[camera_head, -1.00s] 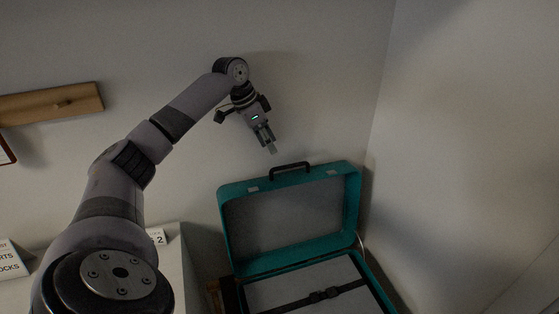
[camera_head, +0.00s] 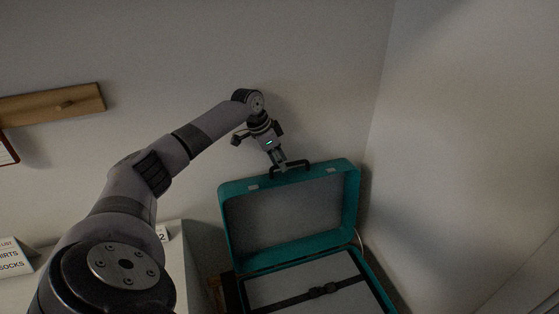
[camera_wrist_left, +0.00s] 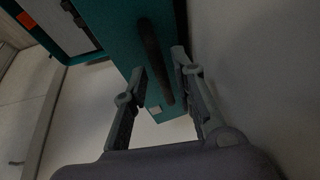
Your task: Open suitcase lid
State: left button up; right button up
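The teal suitcase stands open, its lid (camera_head: 226,215) raised upright with the grey lining facing me. The lid's black handle (camera_head: 300,166) is on its top edge. My left gripper (camera_head: 282,166) is at the left part of this handle, above the lid. In the left wrist view, the gripper (camera_wrist_left: 160,75) has its fingers spread apart, with the dark handle (camera_wrist_left: 152,55) between them and the teal lid edge (camera_wrist_left: 118,35) behind. I cannot tell whether a finger touches the handle. My right gripper is not in view.
The suitcase base (camera_head: 360,293) holds a grey panel with a black strap (camera_head: 322,291). A white wall is close behind the lid, and another is at right. A white surface with a list card (camera_head: 12,258) is at left. A wooden peg rail (camera_head: 50,104) hangs on the wall.

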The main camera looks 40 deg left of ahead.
pick_arm(q)
grip_shut()
jog(key=shift+r, duration=0.1)
dwell(0.5)
